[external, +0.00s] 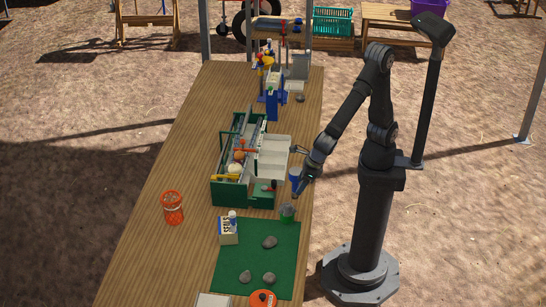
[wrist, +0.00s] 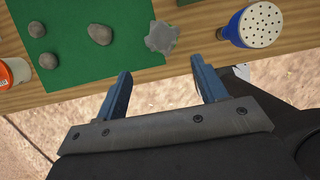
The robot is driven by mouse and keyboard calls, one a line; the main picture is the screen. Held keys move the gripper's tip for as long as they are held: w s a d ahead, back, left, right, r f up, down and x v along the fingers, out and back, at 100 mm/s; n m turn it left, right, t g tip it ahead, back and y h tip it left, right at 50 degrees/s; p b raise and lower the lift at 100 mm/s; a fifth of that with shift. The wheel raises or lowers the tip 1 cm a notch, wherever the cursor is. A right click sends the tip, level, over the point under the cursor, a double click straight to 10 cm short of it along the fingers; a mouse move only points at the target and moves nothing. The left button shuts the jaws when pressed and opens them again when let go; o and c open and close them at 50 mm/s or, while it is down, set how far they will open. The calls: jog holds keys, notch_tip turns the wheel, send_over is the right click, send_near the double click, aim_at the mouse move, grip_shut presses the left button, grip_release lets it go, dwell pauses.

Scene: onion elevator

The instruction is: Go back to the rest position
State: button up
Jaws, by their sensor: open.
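My gripper (external: 300,171) is at the right edge of the wooden table, beside the green-framed machine. In the wrist view my gripper (wrist: 162,84) has its two blue-grey fingers spread apart with nothing between them. The fingertips point toward the table edge. A blue sprinkler-like piece (wrist: 258,25) with a white perforated face lies right of the fingers, apart from them. A blue object (external: 295,175) shows close to my gripper in the external view; whether they touch is unclear. The green-framed machine (external: 226,190) has white bins (external: 273,160) on its right side.
A green mat (external: 234,258) holds several grey stones (external: 270,242). A blue device (external: 274,104) is farther back. Open ground lies right of the table.

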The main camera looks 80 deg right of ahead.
aim_at(287, 205)
jog(key=x, duration=1.2)
jog(key=shift+f, duration=0.45)
jog(key=shift+r, duration=0.45)
